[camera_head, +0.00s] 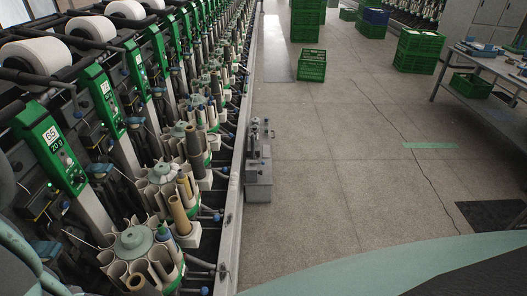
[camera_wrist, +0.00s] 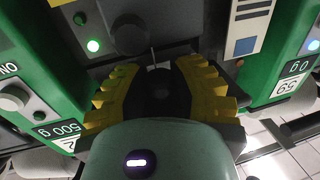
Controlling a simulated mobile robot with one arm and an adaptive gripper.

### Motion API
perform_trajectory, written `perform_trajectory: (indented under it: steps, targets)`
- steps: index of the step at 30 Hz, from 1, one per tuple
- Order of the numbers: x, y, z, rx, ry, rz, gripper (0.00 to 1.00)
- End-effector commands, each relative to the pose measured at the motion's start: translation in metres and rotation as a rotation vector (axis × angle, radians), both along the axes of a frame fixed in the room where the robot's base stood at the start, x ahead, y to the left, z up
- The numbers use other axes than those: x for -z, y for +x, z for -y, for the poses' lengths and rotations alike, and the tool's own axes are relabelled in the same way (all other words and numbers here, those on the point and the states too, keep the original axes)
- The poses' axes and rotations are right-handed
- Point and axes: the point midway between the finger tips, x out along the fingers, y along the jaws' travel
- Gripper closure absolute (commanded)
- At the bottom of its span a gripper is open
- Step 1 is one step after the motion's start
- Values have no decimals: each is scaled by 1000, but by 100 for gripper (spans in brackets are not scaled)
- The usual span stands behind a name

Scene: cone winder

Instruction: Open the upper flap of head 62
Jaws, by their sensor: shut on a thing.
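A green panel (camera_wrist: 70,60) on the left carries a label reading 500 g and a partly hidden number plate ending in 2. In the head view my gripper does not show, and I cannot make out head 62.
In the wrist view a second green panel (camera_wrist: 285,85) stands close on the right. In the head view a green panel marked 65 (camera_head: 52,138) is nearest in the row of heads.

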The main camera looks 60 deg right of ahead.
Motion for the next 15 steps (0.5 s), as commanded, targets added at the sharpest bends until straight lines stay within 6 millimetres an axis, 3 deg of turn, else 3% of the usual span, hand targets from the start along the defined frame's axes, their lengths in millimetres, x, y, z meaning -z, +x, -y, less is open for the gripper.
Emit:
perform_trajectory:
  steps: [15]
  targets:
    - [-12,-2,1,-1,-62,-92,100]
